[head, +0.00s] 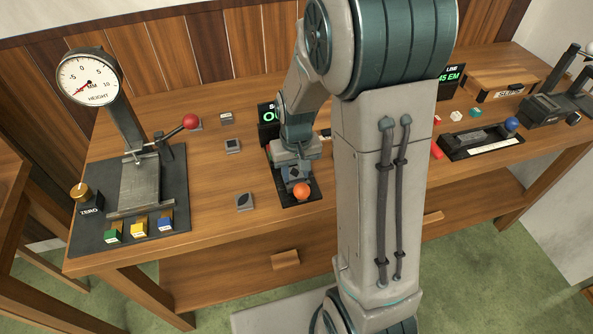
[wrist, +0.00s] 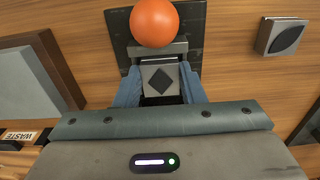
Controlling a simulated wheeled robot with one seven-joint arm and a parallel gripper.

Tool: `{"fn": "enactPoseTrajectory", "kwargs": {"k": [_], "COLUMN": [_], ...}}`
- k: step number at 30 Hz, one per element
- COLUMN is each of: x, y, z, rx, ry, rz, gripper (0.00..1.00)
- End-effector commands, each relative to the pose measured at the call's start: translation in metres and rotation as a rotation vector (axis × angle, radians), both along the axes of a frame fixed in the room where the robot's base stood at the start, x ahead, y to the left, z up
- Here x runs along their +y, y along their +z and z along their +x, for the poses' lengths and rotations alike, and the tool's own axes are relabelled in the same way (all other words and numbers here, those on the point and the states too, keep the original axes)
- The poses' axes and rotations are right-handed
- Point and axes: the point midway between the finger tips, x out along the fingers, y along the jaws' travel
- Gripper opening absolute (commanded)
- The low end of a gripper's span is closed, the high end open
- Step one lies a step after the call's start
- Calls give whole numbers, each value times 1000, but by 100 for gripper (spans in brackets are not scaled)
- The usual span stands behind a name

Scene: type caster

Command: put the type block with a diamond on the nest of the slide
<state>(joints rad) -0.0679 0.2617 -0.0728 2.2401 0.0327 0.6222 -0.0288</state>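The type block with a diamond (wrist: 160,78) is a grey block with a dark diamond on its top face. It sits between the two blue fingers of my gripper (wrist: 161,90), which close on both its sides. The slide (head: 289,200) is a dark plate with an orange ball knob (wrist: 154,22); a grey bar lies between knob and block in the wrist view. My gripper (head: 293,172) is low over the slide in the head view. The nest is hidden, and I cannot tell whether the block touches it.
A leaf-marked block (head: 245,202) lies left of the slide; it also shows in the wrist view (wrist: 284,37). More blocks (head: 232,146) lie behind. A dial height gauge (head: 139,180) with a red-knobbed lever stands left. A waste container (wrist: 35,85) is at left in the wrist view.

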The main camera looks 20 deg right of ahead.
Motion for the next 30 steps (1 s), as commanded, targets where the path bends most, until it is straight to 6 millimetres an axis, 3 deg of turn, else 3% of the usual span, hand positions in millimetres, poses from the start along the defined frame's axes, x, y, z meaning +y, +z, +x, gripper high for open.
{"fn": "enactPoseTrajectory", "kwargs": {"k": [1,2,10,21,30], "x": [0,0,0,0,0], "y": [-13,-13,6,89,124], "z": [-9,-9,-8,-6,-8], "rx": [29,29,27,15,15], "ry": [0,0,0,1,0], "rz": [-1,-1,-1,0,0], "gripper": [54,54,58,58,58]}}
